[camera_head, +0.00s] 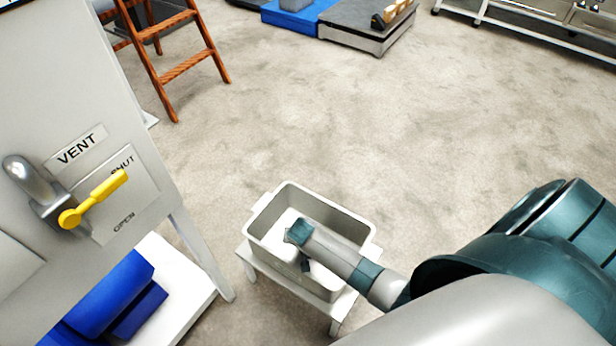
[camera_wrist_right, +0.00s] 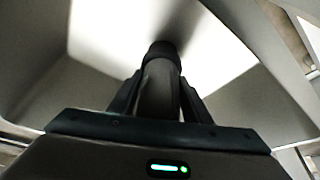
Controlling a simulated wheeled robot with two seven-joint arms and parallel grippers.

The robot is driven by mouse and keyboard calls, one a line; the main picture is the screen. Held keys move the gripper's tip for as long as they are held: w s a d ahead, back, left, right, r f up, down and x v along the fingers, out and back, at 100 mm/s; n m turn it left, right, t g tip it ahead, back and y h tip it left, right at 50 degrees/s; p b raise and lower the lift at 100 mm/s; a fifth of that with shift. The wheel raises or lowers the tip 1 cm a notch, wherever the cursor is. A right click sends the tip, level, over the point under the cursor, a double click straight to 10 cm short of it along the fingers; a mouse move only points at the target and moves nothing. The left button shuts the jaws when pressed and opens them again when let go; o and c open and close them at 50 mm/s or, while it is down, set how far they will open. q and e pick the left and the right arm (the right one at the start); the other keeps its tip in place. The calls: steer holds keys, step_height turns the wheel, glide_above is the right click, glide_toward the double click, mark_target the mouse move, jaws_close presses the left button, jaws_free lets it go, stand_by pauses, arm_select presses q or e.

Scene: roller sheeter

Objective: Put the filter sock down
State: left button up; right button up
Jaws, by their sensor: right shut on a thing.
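My right arm reaches from the right into a pale grey open bin (camera_head: 352,222) in the head view. Its gripper (camera_head: 305,264) points down inside the bin, mostly hidden by my own wrist. In the right wrist view the gripper's two dark fingers (camera_wrist_right: 160,100) are shut on a dark grey, rounded thing with a black end, which I take to be the filter sock (camera_wrist_right: 159,88). It is over the bin's bright floor (camera_wrist_right: 215,45); I cannot tell whether it touches it. My left gripper is not in view.
The bin stands on a small white stool (camera_head: 336,326). At left is a grey panel with a yellow VENT lever (camera_head: 95,198), and blue parts (camera_head: 110,300) lie on a white shelf below. A wooden ladder (camera_head: 185,65) stands behind. The floor beyond the bin is clear.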

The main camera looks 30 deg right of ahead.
steer(key=shift+f, duration=0.1)
steer(key=o, duration=1.3)
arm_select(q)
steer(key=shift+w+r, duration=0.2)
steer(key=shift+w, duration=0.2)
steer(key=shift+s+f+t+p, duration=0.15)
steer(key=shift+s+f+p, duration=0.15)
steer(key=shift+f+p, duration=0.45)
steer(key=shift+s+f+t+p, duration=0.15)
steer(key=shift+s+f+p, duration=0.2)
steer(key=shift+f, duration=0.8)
arm_select(e)
steer(key=shift+v, duration=6.15)
steer(key=shift+f, duration=0.1)
